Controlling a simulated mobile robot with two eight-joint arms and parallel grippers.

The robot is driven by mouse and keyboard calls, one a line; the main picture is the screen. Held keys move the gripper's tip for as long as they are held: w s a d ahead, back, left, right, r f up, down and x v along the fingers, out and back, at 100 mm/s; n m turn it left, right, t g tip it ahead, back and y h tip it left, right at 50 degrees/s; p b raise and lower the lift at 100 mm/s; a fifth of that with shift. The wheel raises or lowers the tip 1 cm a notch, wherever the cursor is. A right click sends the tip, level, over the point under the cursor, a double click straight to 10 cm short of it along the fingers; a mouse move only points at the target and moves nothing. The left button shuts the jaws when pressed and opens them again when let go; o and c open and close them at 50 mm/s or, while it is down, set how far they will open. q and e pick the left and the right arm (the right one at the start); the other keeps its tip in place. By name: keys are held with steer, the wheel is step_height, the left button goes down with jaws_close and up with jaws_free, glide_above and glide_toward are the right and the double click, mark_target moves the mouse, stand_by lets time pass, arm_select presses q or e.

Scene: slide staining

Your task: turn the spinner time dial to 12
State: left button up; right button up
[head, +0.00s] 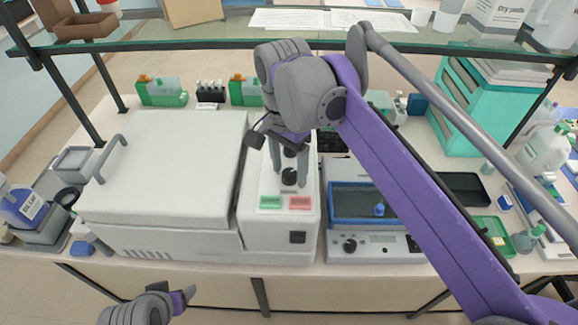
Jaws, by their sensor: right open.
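The spinner (165,165) is a large white box with a closed lid and a control panel on its right side. The panel has a black dial (289,177) above a green button (271,202) and a red button (300,203). Another dark knob (289,153) sits behind it, partly hidden by my gripper. Dial markings are too small to read. My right gripper (289,172) points down at the panel, open, its fingers on either side of the front black dial; I cannot tell if they touch it. My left gripper (184,297) is low at the bottom left, away from the spinner.
A blue-framed device (375,248) with its own knob stands right of the spinner. Green racks (162,93) stand behind, under a glass shelf (200,43). A teal cabinet (470,110), bottles and a green tray (492,231) are at the right. My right arm crosses above the bench.

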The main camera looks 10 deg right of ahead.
mark_target(287, 171)
arm_select(q)
steer(key=shift+w+r+p, duration=0.25)
steer(key=shift+r+p, duration=0.05)
steer(key=shift+r, duration=0.15)
steer(key=shift+w+r+p, duration=0.2)
steer(key=shift+r+p, duration=0.1)
steer(key=shift+r, duration=0.15)
arm_select(e)
step_height(287, 171, up, 11)
steer(key=shift+w+a+f, duration=0.15)
steer(key=shift+w, duration=0.1)
